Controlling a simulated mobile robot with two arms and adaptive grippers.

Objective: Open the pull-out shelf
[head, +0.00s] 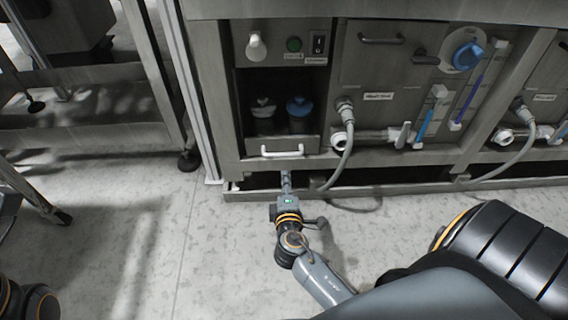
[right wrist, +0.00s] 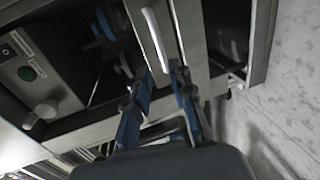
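The pull-out shelf (head: 312,143) is a grey metal front at the bottom of a recess in the machine, flush with the frame. Its white bar handle (head: 282,151) is on the front, and the handle also shows in the right wrist view (right wrist: 152,32). My right gripper (head: 286,177) is just below the handle in the head view. In the right wrist view its blue-grey fingers (right wrist: 160,68) are apart, with the handle's near end close to the gap between the tips. Whether they touch it, I cannot tell. My left gripper is out of view.
A hose (head: 346,160) hangs to the right. A metal post (head: 196,90) stands left. The floor (head: 130,240) in front is clear.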

